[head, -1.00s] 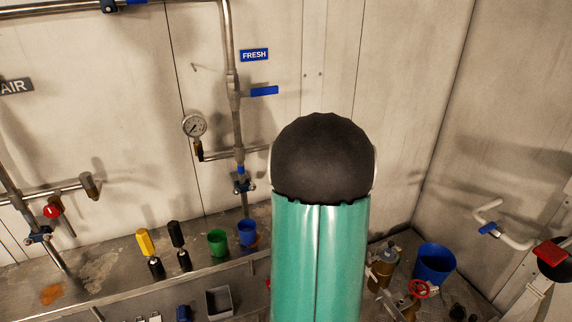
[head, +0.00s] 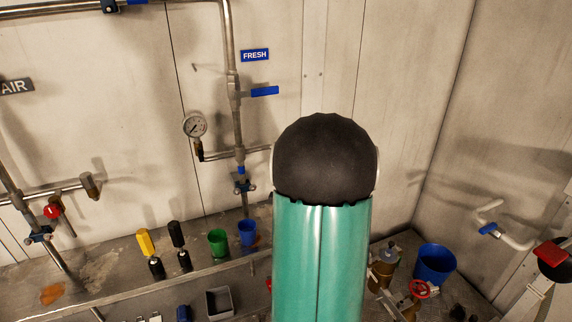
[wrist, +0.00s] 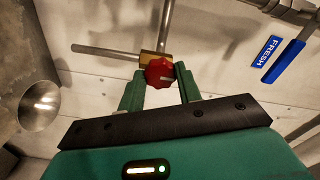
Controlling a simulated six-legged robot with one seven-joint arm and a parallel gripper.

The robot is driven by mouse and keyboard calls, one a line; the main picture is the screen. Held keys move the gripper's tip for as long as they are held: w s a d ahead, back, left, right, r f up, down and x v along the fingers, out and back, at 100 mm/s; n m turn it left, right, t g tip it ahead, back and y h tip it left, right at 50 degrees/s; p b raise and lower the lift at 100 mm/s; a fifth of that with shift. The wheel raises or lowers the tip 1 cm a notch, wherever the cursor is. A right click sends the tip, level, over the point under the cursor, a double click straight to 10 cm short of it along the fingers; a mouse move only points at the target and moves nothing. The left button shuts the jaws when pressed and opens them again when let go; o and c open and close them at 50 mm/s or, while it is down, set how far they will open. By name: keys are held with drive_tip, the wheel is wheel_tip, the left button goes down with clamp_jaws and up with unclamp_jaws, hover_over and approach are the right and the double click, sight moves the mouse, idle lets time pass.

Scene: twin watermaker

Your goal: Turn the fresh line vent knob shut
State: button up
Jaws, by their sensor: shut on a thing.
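The fresh line vent knob is a red knob (wrist: 159,73) on a brass body (wrist: 148,60), in the upper middle of the wrist view. My gripper (wrist: 160,84) has its two green fingers on either side of the red knob and is shut on it. In the head view my dark and green arm hides the knob and my gripper. The FRESH sign (head: 254,55) is on the wall above, and it also shows in the wrist view (wrist: 267,50).
A pressure gauge (head: 194,126) and a vertical fresh pipe (head: 236,110) are left of my arm. A green cup (head: 217,242), a blue cup (head: 248,232) and screwdriver-like tools stand on the metal shelf (head: 115,270). A blue bucket (head: 435,263) is at lower right.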

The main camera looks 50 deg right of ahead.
idle(0.3)
drive_tip(key=o, duration=1)
drive_tip(key=shift+s, duration=0.1)
drive_tip(key=v, duration=1.3)
drive_tip(key=shift+s+a, duration=0.15)
drive_tip(key=shift+s, duration=0.1)
drive_tip(key=shift+w, duration=0.1)
